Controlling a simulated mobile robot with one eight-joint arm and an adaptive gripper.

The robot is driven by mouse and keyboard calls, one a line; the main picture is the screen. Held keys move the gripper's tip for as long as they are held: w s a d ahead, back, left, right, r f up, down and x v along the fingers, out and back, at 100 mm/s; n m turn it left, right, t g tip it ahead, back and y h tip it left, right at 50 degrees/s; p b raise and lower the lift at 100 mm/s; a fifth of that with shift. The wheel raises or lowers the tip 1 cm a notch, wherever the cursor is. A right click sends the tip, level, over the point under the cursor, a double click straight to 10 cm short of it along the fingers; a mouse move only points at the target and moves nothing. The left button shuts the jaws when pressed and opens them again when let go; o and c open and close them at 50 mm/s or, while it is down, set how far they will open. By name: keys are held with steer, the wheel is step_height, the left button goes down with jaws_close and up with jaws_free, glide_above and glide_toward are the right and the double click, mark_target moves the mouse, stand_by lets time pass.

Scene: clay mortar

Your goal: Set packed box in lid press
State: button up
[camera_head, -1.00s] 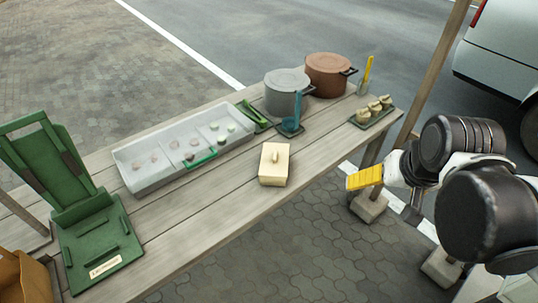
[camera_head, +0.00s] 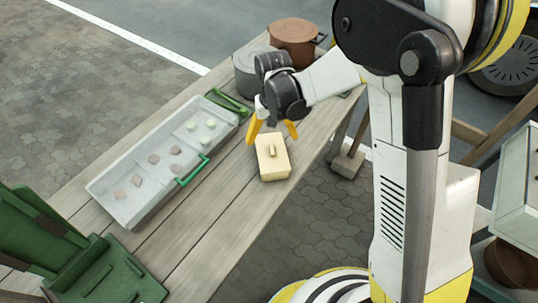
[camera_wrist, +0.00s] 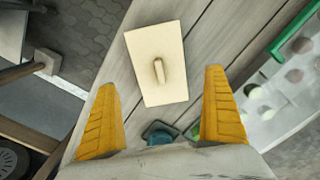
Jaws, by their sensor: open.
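The packed box (camera_head: 272,160) is a cream, lidded box with a small raised handle on top. It stands on the wooden table near its right edge. In the wrist view the box (camera_wrist: 155,80) lies between and beyond my two yellow fingers. My gripper (camera_head: 272,132) is open and empty, just behind and above the box, not visibly touching it. It also shows in the wrist view (camera_wrist: 165,112). The lid press (camera_head: 95,270) is a green frame with a base plate and a tilted-up panel, at the lower left, partly cut off by the picture edge.
A pale compartment tray (camera_head: 125,210) with a green handle and several small pieces lies left of the box. A grey pot (camera_head: 247,75) and a brown pot (camera_head: 296,38) stand at the far end. Bare tabletop (camera_head: 195,225) lies between box and press.

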mark_target(272, 149)
steer(key=f+b, duration=0.1)
steer(key=f, duration=0.2)
steer(key=f+b, duration=0.1)
steer(key=f, duration=0.1)
steer(key=f+b, duration=0.1)
steer(key=f, duration=0.2)
steer(key=shift+w+f, duration=0.35)
steer(key=shift+r, duration=0.1)
steer(key=c, duration=1.1)
